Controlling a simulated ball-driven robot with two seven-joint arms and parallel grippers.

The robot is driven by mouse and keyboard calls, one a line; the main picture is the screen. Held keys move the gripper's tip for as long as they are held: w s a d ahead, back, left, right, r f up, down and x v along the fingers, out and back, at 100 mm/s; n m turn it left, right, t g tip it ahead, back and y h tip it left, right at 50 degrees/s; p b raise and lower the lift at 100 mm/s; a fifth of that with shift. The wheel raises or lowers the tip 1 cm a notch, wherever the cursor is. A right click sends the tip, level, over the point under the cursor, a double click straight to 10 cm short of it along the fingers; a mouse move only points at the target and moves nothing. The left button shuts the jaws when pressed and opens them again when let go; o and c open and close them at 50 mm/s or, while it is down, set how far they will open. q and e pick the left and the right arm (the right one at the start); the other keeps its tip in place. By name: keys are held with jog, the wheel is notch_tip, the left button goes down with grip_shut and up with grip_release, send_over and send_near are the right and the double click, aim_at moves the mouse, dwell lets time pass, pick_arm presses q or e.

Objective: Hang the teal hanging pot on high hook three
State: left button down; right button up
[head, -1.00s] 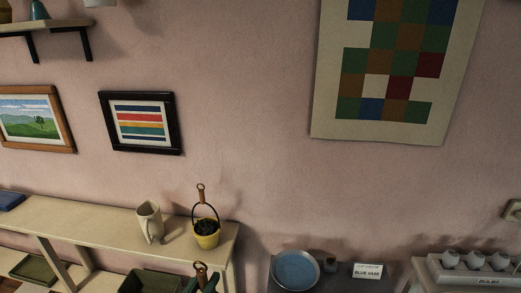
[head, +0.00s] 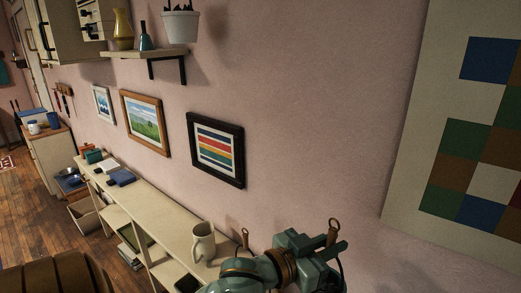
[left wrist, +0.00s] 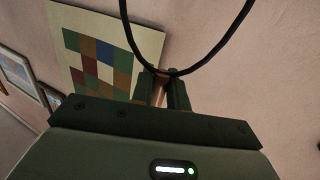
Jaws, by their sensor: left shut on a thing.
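My left gripper (head: 328,246) is raised in the lower middle of the head view, shut on a brown handle (head: 334,230) with a ring at its top. A black wire bail (left wrist: 186,70) runs from this handle and curves across the left wrist view, where the left gripper's fingers (left wrist: 165,88) close on the handle. The pot body under this bail is out of sight in both views, so its teal colour cannot be confirmed. No high hook shows in either view. My right gripper is not in view.
A long low shelf (head: 170,215) carries a cream mug (head: 203,240) and another ringed handle (head: 245,238), its pot hidden by my arm. A wall shelf (head: 140,52) holds vases and a white pot (head: 180,26).

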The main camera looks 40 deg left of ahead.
pick_arm(q)
jog(key=w+a+r+m+h+p, duration=0.1)
jog(key=w+a+r+p, duration=0.2)
jog(key=r, duration=0.6)
jog(key=w+a+r+h+p, duration=0.1)
jog(key=w+a+r+p, duration=0.15)
jog(key=r, duration=0.65)
jog(key=s+a+r+y+p, duration=0.1)
jog(key=s+a+r+p, duration=0.2)
jog(key=r, duration=1)
jog(key=s+a+r+n+y+p, duration=0.1)
jog(key=s+a+r+p, duration=0.2)
jog(key=r, duration=1)
jog(key=s+a+r+p, duration=0.3)
jog(key=a+r+p, duration=0.2)
jog(key=r, duration=0.8)
jog(key=shift+r+n+y+p, duration=0.25)
jog(key=shift+n+y+p, duration=0.05)
jog(key=shift+y, duration=0.1)
jog(key=shift+a, duration=0.15)
